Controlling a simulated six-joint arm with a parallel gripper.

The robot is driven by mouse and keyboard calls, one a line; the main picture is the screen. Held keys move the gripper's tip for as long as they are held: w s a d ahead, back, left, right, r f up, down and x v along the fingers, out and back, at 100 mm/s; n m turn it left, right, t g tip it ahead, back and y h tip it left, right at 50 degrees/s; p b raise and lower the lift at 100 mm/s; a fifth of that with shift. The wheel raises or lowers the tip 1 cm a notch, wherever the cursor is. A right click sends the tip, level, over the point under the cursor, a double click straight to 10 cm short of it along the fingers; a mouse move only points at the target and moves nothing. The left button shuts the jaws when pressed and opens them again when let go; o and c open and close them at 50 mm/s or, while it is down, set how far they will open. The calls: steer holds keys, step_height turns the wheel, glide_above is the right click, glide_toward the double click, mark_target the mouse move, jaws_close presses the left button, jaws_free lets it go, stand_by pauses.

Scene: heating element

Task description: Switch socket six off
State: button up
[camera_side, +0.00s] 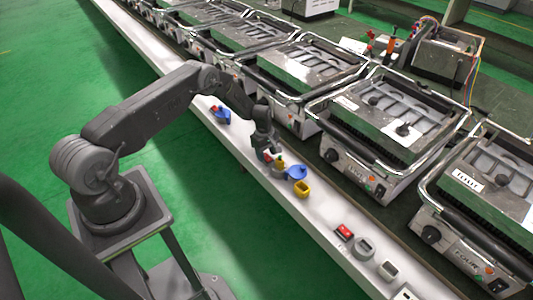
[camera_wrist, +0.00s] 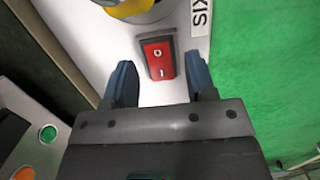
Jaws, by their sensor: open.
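A red rocker switch (camera_wrist: 157,58) with white O and I marks sits on the white strip in the wrist view. A label reading SIX (camera_wrist: 201,17), turned upside down, is beside it. I cannot tell which half of the rocker is pressed in. My gripper (camera_wrist: 159,63) is open, with one dark blue finger on each side of the switch and gaps between. In the side view my gripper (camera_side: 266,150) points down low over the strip and largely hides this switch. Whether the fingers touch the panel is unclear.
A round grey and yellow socket part (camera_wrist: 135,8) is just past the switch. In the side view a blue socket cover (camera_side: 297,172) and a yellow socket (camera_side: 302,188) are close by. Another red switch (camera_side: 344,232) lies further along. Contact grills (camera_side: 390,130) stand behind the strip (camera_side: 325,215).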

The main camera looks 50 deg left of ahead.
step_height(320, 180, up, 12)
steer(key=a, duration=0.1)
steer(key=shift+a, duration=0.3)
steer(key=s+d+r+m+y, duration=0.1)
steer(key=s+d+r+m, duration=0.25)
steer(key=r, duration=0.55)
steer(key=s+d+r+m+t+y, duration=0.1)
steer(key=s+d+r+m, duration=0.3)
steer(key=r, duration=0.5)
steer(key=s+d+r+m+y, duration=0.1)
steer(key=s+d+r+m, duration=0.1)
steer(key=r+m, duration=0.6)
steer(key=s+d+r+t, duration=0.1)
steer(key=s+d+r, duration=0.2)
steer(key=s, duration=0.4)
steer(key=s+d+r+m+t+h, duration=0.1)
steer(key=s+d+r+t, duration=0.1)
steer(key=s, duration=0.5)
steer(key=s+d+r+m+t, duration=0.1)
steer(key=s+d+r, duration=0.3)
steer(key=s+d, duration=0.2)
steer(key=shift+s+d+r+t, duration=0.15)
steer(key=shift+s+r+t, duration=0.2)
steer(key=shift+s, duration=0.5)
